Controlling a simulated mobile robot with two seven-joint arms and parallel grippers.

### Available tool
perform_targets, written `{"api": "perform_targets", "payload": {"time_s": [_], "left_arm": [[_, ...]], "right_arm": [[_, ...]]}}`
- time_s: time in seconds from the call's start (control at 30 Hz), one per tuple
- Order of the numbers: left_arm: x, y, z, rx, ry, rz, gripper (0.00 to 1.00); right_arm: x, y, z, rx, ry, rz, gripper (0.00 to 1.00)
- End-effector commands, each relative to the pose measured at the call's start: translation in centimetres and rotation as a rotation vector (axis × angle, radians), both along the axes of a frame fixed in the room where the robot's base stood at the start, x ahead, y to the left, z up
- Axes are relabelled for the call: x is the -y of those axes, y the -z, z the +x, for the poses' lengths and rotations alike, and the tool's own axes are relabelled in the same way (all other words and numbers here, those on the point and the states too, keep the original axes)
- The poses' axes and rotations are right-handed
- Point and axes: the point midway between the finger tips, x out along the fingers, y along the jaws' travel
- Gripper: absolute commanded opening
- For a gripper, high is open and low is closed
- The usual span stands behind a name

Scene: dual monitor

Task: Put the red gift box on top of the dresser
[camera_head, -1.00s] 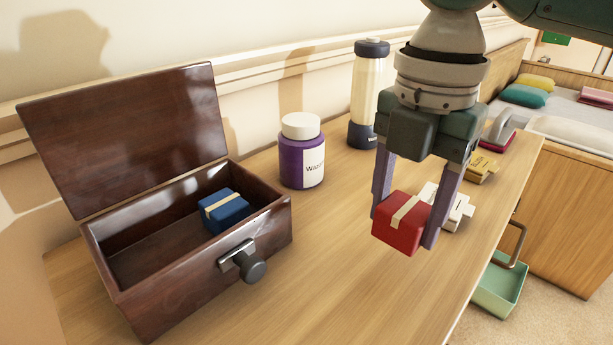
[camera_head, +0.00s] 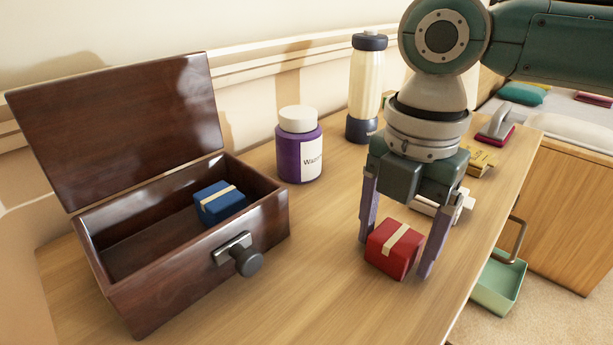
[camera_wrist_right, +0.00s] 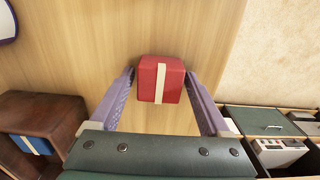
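The red gift box (camera_head: 393,250) with a cream ribbon sits upright on the wooden dresser top (camera_head: 330,280), to the right of a dark wooden chest. My right gripper (camera_head: 395,258) points down over it, with one purple finger on either side. The fingers are spread wider than the box. In the right wrist view the red gift box (camera_wrist_right: 160,80) lies between the fingertips, with small gaps at its sides. My left gripper is not in view.
The open chest (camera_head: 200,275) holds a blue gift box (camera_head: 219,204). A purple jar (camera_head: 299,146) and a tall bottle (camera_head: 366,90) stand behind. A white object (camera_head: 440,208) is behind the gripper.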

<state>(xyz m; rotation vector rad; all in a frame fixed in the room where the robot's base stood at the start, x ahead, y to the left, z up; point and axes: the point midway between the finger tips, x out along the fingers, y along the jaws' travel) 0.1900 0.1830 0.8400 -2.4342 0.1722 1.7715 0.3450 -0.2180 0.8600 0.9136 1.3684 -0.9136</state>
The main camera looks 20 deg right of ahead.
Motion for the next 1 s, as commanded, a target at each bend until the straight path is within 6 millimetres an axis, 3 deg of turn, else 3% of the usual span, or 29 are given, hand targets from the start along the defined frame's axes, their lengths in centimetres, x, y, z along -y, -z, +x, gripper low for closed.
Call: {"api": "perform_targets", "payload": {"time_s": [0.33,0.43,0.8,1.0], "left_arm": [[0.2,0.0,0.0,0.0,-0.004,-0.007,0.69],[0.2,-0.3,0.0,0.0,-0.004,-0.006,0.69],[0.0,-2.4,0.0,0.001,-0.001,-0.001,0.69],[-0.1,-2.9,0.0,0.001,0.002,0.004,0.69]], "right_arm": [[0.0,-0.2,0.0,0.0,0.0,-0.001,0.92],[0.0,-1.1,0.1,0.003,0.0,-0.001,0.92],[0.0,-9.1,0.1,0.005,0.0,0.001,0.92],[0.0,-11.8,0.1,0.002,0.0,0.001,0.92]]}}
